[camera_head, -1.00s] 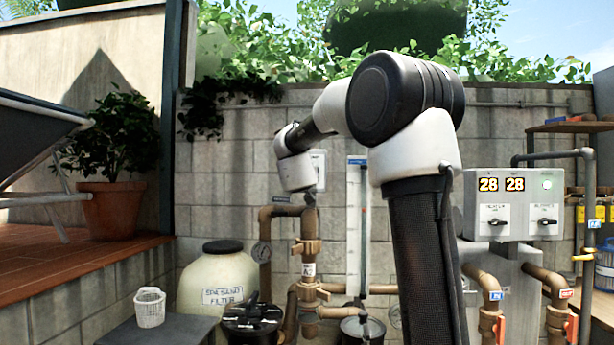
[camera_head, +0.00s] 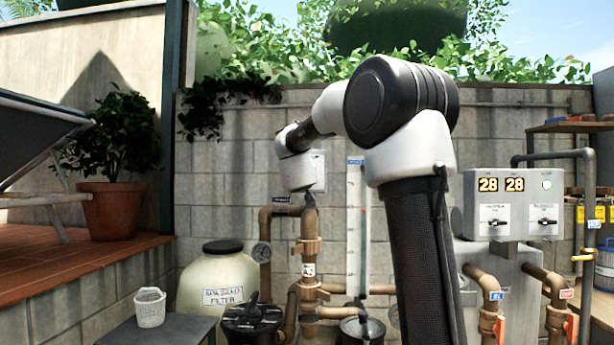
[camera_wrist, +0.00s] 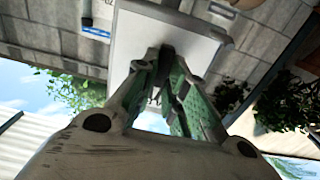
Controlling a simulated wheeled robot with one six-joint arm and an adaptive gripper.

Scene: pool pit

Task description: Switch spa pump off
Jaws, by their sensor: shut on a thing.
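A pale box (camera_head: 319,165) is fixed to the block wall, partly hidden behind my arm's wrist in the head view. In the wrist view its light front face (camera_wrist: 195,45) fills the upper middle. A small dark switch handle (camera_wrist: 167,49) stands out from that face. My gripper (camera_wrist: 165,60), with green-padded fingers, is at the face with its fingertips closed around the handle. The fingertips hide part of the handle, so I cannot read its position.
Brown pipes with a valve (camera_head: 308,247) stand below the wrist, beside a spa sand filter (camera_head: 215,285). A grey control box (camera_head: 514,205) with two "28" displays, two knobs and a round light is at the right. A clear tube (camera_head: 354,220) is close to the arm.

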